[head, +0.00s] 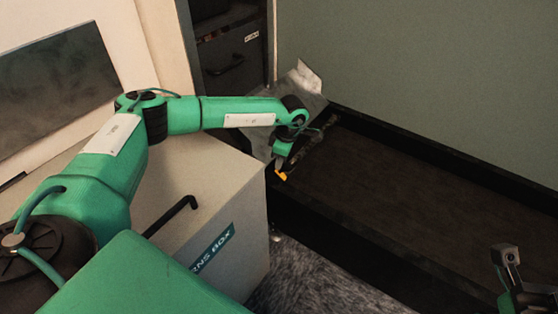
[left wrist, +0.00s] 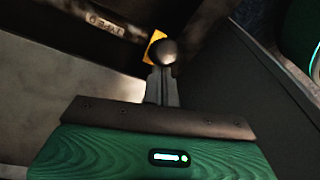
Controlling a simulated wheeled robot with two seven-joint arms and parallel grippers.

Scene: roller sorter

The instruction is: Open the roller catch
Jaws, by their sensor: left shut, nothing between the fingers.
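My left gripper (head: 279,168) is at the end of the green arm, over the near left end of the long dark roller sorter bed. Its fingers (left wrist: 162,88) are shut and empty. A small orange-yellow piece (head: 282,176), possibly part of the roller catch, shows right at the fingertips.
A pale box (head: 245,215) labelled "RNS BOX", with a black handle (head: 175,213), stands left of the dark bed (head: 400,200). A crumpled grey sheet or bag (head: 306,88) is behind the gripper. A green-grey wall (head: 430,80) closes the back. Carpet (head: 300,285) shows in front.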

